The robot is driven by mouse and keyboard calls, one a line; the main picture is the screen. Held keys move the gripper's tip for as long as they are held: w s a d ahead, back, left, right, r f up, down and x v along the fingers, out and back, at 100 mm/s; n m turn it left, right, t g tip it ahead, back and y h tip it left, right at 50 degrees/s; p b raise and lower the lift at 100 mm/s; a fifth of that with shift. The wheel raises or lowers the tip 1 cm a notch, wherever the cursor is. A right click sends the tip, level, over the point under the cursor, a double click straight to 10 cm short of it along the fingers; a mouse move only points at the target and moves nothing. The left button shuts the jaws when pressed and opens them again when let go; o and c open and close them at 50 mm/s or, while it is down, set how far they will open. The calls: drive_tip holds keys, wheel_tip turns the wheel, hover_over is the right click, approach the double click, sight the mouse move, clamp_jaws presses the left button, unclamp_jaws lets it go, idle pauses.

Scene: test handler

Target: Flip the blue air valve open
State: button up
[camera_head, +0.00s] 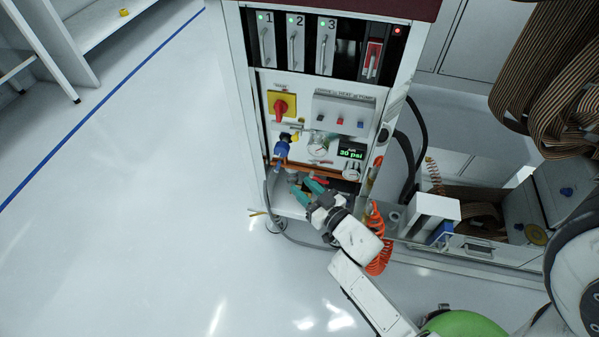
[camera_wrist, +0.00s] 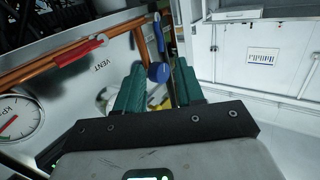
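The blue valve (camera_head: 282,148) sticks out from the front of the cabinet, below the red and yellow knob. In the wrist view a blue round part and blue lever (camera_wrist: 158,72) show in the gap between my fingers, seemingly beyond the tips; depth is hard to tell. My gripper (camera_head: 307,188) has teal fingers and is below and to the right of the valve in the head view, apart from it. In the wrist view my gripper (camera_wrist: 158,80) is open, with nothing held between its fingers.
A red and yellow rotary knob (camera_head: 281,106) and a grey button box (camera_head: 343,112) are above. A green display (camera_head: 351,153) reads about 30 psi. A red lever (camera_wrist: 80,52) lies by the "VENT" label. An orange coiled hose (camera_head: 378,245) hangs by my wrist. The left floor is clear.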

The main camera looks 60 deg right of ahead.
sight(279, 165)
drive_tip(key=w+d+t+b, duration=0.1)
drive_tip(key=w+d+b, duration=0.2)
drive_tip(key=w, duration=0.6)
drive_tip(key=shift+w+f, duration=0.4)
drive_tip(key=shift+c, duration=0.3)
clamp_jaws()
